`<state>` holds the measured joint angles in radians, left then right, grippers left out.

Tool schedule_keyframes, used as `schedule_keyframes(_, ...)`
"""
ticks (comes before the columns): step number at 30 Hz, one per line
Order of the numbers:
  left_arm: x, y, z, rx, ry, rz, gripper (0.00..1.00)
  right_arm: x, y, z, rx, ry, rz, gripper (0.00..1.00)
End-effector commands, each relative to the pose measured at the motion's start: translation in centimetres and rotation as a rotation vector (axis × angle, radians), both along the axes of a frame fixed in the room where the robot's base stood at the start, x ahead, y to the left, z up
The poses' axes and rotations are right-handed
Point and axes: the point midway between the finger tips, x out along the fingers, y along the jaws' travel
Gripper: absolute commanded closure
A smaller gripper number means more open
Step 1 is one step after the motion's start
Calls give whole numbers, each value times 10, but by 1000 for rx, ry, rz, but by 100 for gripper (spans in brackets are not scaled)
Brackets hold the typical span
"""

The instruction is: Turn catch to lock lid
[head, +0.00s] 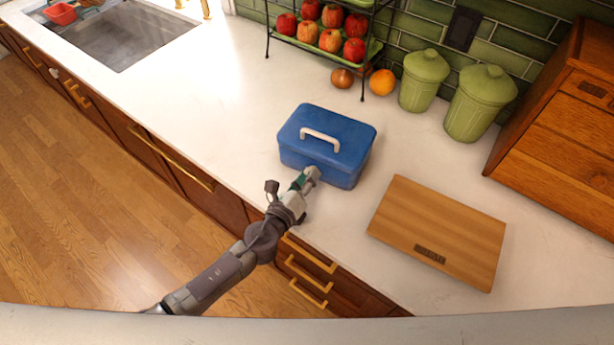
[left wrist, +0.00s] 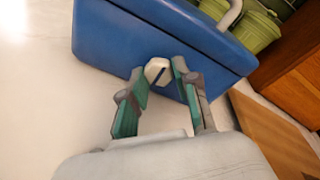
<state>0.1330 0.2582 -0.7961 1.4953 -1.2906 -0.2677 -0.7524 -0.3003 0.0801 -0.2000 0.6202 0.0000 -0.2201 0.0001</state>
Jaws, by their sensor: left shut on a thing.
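A blue box with a closed lid (head: 345,131) and a white top handle (head: 320,139) stands on the counter in the head view. It also fills the top of the left wrist view (left wrist: 130,40). A small white catch (left wrist: 157,71) with a dark slanted line sits on its front face. My left gripper (head: 309,176) is at the front of the box. In the left wrist view its two green-padded fingers (left wrist: 160,82) are on either side of the catch, shut on it. In the head view the gripper hides the catch. My right gripper is not in view.
A wooden cutting board (head: 438,230) lies right of the box. Green canisters (head: 424,80), an orange (head: 382,82) and a rack of apples (head: 330,40) stand behind. A sink (head: 125,35) is at the upper left. The counter left of the box is clear.

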Motion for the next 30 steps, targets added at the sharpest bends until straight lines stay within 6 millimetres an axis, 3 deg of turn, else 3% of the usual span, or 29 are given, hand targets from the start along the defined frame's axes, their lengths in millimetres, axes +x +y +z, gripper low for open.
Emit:
schedule_keyframes(8,-1,0,-2,5,2,0,100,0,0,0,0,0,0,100)
schedule_keyframes(9,-1,0,-2,5,2,0,66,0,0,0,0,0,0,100)
schedule_keyframes(13,-1,0,-2,3,2,0,45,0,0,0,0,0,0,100)
schedule_keyframes(23,-2,1,-1,2,1,0,45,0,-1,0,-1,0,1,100)
schedule_keyframes(30,-32,17,3,3,3,0,45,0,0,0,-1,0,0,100)
